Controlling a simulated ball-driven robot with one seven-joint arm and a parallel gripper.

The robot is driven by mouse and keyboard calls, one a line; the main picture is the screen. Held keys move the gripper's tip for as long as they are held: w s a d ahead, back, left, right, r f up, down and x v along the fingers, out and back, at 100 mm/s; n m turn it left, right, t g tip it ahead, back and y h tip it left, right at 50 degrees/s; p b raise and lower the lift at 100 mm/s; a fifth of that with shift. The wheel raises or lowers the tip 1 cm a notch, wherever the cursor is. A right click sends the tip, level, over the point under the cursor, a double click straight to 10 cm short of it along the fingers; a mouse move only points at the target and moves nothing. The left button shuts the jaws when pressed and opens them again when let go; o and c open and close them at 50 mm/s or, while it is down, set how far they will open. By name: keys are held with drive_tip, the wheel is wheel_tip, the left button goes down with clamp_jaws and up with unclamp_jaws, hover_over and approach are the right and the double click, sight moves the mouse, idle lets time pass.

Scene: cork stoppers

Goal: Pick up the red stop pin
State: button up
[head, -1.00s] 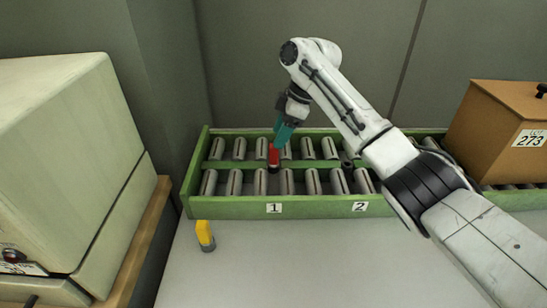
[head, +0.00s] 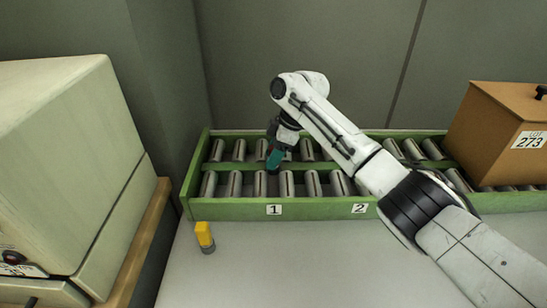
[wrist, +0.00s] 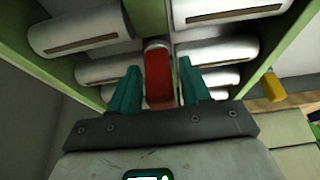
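The red stop pin (wrist: 159,80) shows in the wrist view between the two teal fingers of my gripper (wrist: 160,72). A strip of space shows on each side of the pin, so the fingers are apart and around it, not closed on it. In the head view my gripper (head: 273,163) is low at the middle rail of the green roller conveyor (head: 235,209), above label 1. The red pin is hidden there behind the gripper.
A brown box (head: 490,125) labelled LOT 273 sits on the rollers at right. A pale cabinet (head: 70,160) stands at left.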

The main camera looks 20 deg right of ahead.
drive_tip(key=c, duration=0.8)
drive_tip(key=shift+r, duration=0.1)
